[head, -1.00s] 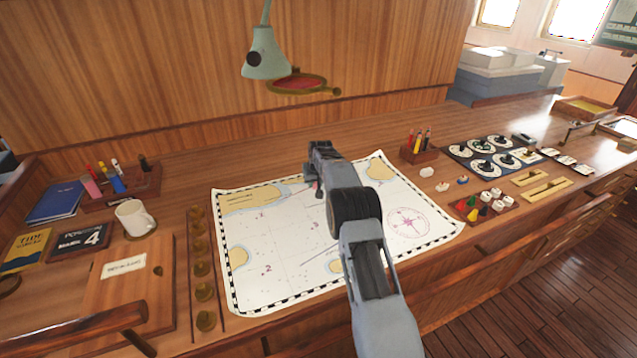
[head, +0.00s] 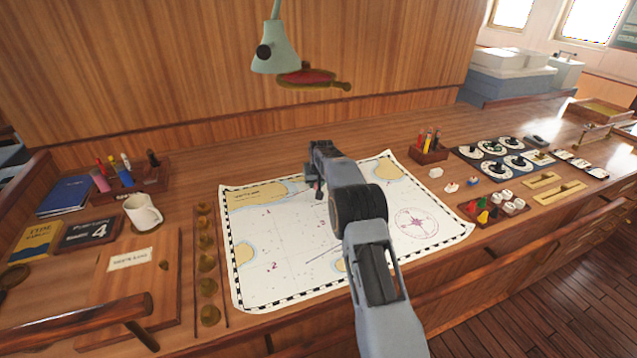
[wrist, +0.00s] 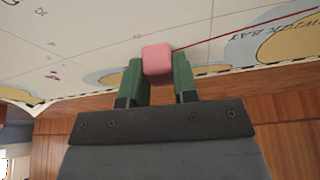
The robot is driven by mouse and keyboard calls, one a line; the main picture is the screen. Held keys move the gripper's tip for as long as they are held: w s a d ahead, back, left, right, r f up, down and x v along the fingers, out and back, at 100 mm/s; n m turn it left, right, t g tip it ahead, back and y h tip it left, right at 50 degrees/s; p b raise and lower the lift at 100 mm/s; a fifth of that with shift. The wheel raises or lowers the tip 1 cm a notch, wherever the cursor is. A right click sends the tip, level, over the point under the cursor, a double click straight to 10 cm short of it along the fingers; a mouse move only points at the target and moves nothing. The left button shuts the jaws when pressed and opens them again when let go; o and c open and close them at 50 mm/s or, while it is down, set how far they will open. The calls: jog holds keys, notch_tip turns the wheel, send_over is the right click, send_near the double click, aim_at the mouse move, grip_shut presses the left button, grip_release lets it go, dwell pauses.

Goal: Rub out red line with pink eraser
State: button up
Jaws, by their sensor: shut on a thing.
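In the wrist view, my gripper (wrist: 160,80) has its green fingers shut on the pink eraser (wrist: 157,58). The eraser's far end is at the chart surface; I cannot tell whether it touches. The red line (wrist: 250,23) is a thin stroke running from beside the eraser to the upper right, past tan land with lettering. In the head view, my gripper (head: 319,190) is over the upper middle of the chart (head: 275,235). My arm hides part of the chart there, and I cannot make out the eraser or the red line in that view.
Brass weights (head: 207,263) line the chart's left side, with a white mug (head: 141,212) beyond. A pencil holder (head: 429,152) and small coloured pieces (head: 485,212) stand to the right. A lamp (head: 276,50) hangs above the back. A wooden rail runs along the front.

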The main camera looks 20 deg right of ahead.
aim_at(291, 196)
jog(key=shift+a+f, duration=0.1)
jog(key=shift+a, duration=0.05)
jog(key=shift+s+a+b, duration=0.2)
jog(key=shift+a+b, duration=0.05)
jog(key=shift+a, duration=0.3)
jog(key=shift+s+a+b, duration=0.15)
jog(key=shift+a+b, duration=0.1)
jog(key=shift+a, duration=0.25)
jog(key=shift+a, duration=0.1)
jog(key=shift+s+a+b, duration=0.15)
jog(key=shift+a+b, duration=0.05)
jog(key=shift+a, duration=0.4)
jog(key=shift+s+a+b, duration=0.15)
jog(key=shift+a+b, duration=0.05)
jog(key=shift+a, duration=0.35)
jog(key=shift+s+a+b, duration=0.15)
jog(key=shift+a+b, duration=0.05)
jog(key=shift+a, duration=0.4)
jog(key=shift+s+a+b, duration=0.15)
jog(key=shift+a, duration=0.4)
jog(key=shift+s+a+b, duration=0.2)
jog(key=shift+a, duration=0.4)
jog(key=shift+s+a+b, duration=0.15)
jog(key=shift+s+a, duration=0.05)
jog(key=shift+a, duration=0.4)
jog(key=shift+a, duration=0.1)
